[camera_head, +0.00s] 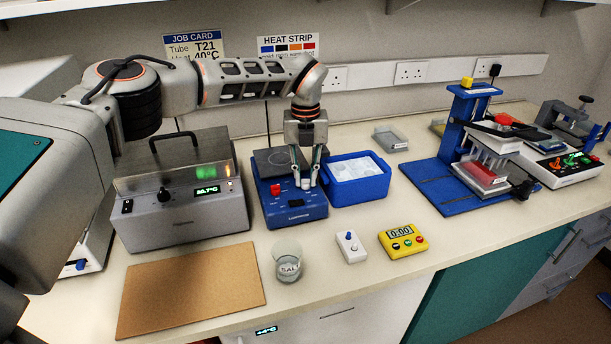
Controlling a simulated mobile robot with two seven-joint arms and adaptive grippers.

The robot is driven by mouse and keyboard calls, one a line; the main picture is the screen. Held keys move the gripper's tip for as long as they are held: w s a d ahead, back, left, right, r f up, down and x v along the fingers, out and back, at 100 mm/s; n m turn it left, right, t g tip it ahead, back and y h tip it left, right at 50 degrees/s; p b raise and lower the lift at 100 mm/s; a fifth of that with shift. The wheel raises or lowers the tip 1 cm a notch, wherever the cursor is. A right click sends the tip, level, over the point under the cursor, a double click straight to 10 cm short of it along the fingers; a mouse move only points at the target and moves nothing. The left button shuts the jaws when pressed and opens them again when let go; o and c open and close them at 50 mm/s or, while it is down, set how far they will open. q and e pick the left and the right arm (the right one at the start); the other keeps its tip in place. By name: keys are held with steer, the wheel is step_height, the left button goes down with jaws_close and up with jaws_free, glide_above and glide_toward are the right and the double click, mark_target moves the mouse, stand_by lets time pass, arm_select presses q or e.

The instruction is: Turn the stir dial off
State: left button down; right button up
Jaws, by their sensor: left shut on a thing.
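The blue stirrer (290,212) stands on the bench near the middle, with a dark square top plate and a sloped front panel. A red knob (275,190) shows on the left of that panel. My left gripper (305,185) points straight down at the right part of the panel. I cannot read the dial's setting. My right gripper is not in view.
A blue tub (358,190) with pale contents stands close to the right of the stirrer. A grey heater (180,217) with a green display stands to its left. A beaker (288,262), white switch box (351,247) and yellow timer (403,241) sit in front.

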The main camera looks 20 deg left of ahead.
arm_select(q)
steer(key=n, duration=0.5)
steer(key=shift+f+n+b, duration=0.1)
steer(key=shift+n+b, duration=0.2)
steer(key=shift+b, duration=0.1)
steer(key=n, duration=0.5)
steer(key=shift+b, duration=0.4)
steer(key=n, duration=0.5)
steer(key=shift+n+b, duration=0.35)
steer(key=shift+n, duration=2.25)
steer(key=c, duration=1.9)
jaws_free()
